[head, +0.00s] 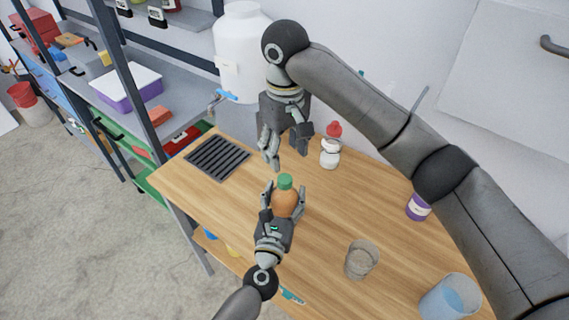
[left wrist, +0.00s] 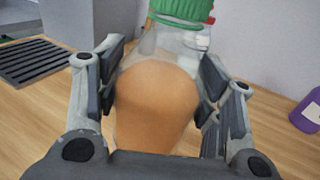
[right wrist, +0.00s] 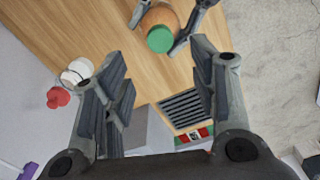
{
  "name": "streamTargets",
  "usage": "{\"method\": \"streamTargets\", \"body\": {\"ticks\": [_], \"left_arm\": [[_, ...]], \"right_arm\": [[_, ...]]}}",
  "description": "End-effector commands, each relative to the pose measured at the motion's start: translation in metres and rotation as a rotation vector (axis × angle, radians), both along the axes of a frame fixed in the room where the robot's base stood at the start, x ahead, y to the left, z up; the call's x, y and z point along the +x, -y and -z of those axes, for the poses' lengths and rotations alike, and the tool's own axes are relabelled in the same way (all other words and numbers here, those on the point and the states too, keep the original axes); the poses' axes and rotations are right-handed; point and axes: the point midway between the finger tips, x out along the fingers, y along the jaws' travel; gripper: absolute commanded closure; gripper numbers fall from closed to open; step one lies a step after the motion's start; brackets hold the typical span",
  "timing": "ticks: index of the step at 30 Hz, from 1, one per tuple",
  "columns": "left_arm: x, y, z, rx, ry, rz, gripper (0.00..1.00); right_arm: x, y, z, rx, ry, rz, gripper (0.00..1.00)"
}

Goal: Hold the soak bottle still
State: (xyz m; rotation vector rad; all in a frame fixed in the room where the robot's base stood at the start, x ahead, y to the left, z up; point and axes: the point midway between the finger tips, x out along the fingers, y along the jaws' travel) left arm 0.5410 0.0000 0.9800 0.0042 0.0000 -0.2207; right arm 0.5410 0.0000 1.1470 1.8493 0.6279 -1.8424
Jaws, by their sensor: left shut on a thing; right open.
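The soak bottle (head: 285,203) is clear with orange-brown contents and a green cap. It stands upright at the wooden table and fills the middle of the left wrist view (left wrist: 157,95). My left gripper (head: 282,194) is shut on its sides, with a finger on each side of the body. The green cap (right wrist: 160,39) is on the bottle and shows from above in the right wrist view. My right gripper (head: 286,150) is open and empty, pointing down above the table behind the bottle, apart from it. The bottle's base is hidden by my left gripper.
A white bottle with a red cap (head: 331,152) stands right of my right gripper. A dark drain grate (head: 217,158) lies at the table's left. A white tank (head: 243,55) stands behind.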

Motion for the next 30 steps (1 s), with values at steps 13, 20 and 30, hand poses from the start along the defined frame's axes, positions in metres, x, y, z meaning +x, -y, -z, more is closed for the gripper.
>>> {"method": "streamTargets", "body": {"ticks": [13, 20, 30], "left_arm": [[0.0, 0.0, 0.001, 0.001, -0.001, 0.0, 1.0], [0.0, 0.0, 0.001, 0.001, -0.001, 0.0, 0.36], [0.0, 0.0, 0.0, 0.001, 0.0, 0.0, 0.14]], "right_arm": [[0.0, 0.0, -0.035, 0.0, -0.001, 0.002, 0.47], [0.0, 0.0, -0.035, 0.0, -0.001, 0.002, 0.47], [0.0, 0.0, -0.035, 0.001, -0.001, 0.001, 0.47]]}}
